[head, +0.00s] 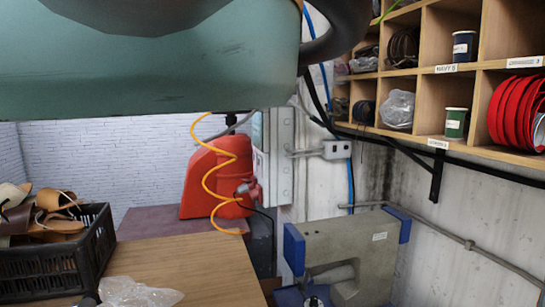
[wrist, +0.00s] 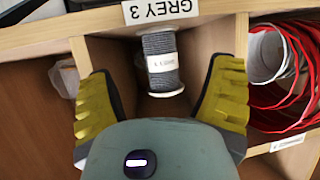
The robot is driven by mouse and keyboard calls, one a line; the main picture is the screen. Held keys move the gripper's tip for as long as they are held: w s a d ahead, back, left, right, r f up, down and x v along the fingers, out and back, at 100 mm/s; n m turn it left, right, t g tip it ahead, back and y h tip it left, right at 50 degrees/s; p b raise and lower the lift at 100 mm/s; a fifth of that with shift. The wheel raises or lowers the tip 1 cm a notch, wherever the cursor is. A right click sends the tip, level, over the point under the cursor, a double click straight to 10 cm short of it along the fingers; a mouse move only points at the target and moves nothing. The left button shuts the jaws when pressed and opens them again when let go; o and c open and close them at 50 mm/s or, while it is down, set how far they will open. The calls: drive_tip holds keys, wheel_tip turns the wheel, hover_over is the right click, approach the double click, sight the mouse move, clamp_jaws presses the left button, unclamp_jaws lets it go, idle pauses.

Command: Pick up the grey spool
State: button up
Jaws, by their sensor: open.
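The grey spool (wrist: 161,62) shows in the wrist view, wound with grey thread between pale end flanges, with a small label on its side. It is in a wooden compartment (wrist: 205,40), just below a board edge with a "GREY 3" label (wrist: 160,10). My gripper (wrist: 163,72) is open, with one yellow-padded finger on each side of the spool and a visible gap to both. I cannot tell how deep the fingers reach. The spool and gripper do not show in the head view.
Red and white rolls (wrist: 290,65) fill the compartment to the right. In the head view, a wooden shelf (head: 425,55) holds spools, bags and red coils (head: 512,112). Below are a black crate of sandals (head: 50,265), a wooden table (head: 190,270) and a grey machine (head: 350,250).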

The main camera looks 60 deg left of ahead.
drive_tip(key=p+x, duration=0.1)
drive_tip(key=x, duration=0.1)
drive_tip(key=p+x, duration=0.1)
drive_tip(key=x, duration=0.2)
drive_tip(key=p+x, duration=0.1)
drive_tip(key=x, duration=0.2)
drive_tip(key=shift+w+d+r+p, duration=0.2)
drive_tip(key=shift+r+p, duration=0.05)
drive_tip(key=shift+p, duration=0.15)
drive_tip(key=shift+w+f, duration=0.25)
drive_tip(key=shift+w, duration=0.1)
drive_tip(key=shift+o, duration=0.3)
drive_tip(key=c, duration=1.1)
drive_tip(key=shift+c, duration=0.2)
drive_tip(key=shift+s+b, duration=0.1)
drive_tip(key=shift+b, duration=0.7)
